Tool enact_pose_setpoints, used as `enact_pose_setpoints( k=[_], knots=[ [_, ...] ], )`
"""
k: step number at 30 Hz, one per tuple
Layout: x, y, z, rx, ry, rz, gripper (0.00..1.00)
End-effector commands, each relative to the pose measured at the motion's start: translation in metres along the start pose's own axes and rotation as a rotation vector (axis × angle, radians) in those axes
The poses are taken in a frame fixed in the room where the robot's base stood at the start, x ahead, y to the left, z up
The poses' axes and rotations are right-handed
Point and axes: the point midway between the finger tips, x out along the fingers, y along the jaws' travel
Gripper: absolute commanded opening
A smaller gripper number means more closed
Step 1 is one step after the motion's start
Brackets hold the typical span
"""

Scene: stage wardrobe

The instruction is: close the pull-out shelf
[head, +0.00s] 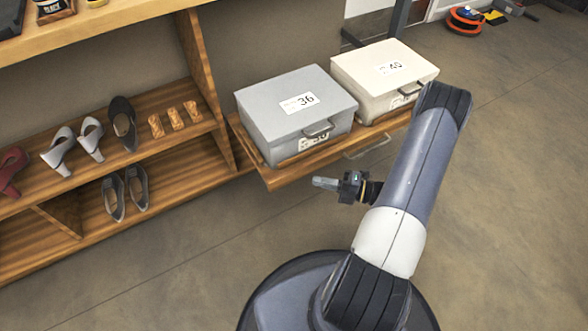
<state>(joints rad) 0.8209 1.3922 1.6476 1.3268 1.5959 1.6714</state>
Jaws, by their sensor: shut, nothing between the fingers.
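The wooden pull-out shelf (282,177) sticks out from the right end of the wooden shelving unit. It carries a grey box (277,118) marked 36 and a cream box (372,84) marked 40. A metal handle (367,147) is on its front edge. My gripper (318,182) is just in front of the shelf's front edge, left of the handle and a little lower in the picture, with its tip pointing left. The gripper looks shut and empty. I cannot tell how far it is from the shelf front.
The shelving unit (228,150) holds several shoes, such as white heels (63,150), and small wooden blocks (172,119). A counter top (110,32) runs above it. An orange cable reel (465,20) lies far back. The floor in front and to the right is clear.

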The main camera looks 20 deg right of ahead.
Motion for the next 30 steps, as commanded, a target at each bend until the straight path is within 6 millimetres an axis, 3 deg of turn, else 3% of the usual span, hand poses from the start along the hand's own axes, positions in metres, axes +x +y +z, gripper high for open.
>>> enact_pose_setpoints(
  k=[11, 15, 30],
  knots=[
    [0.068, -0.002, -0.002, -0.002, 0.006, 0.000, 0.00],
    [0.082, -0.003, 0.016, -0.005, 0.003, 0.000, 0.00],
    [0.092, 0.000, 0.028, -0.002, 0.001, 0.000, 0.00]
  ],
)
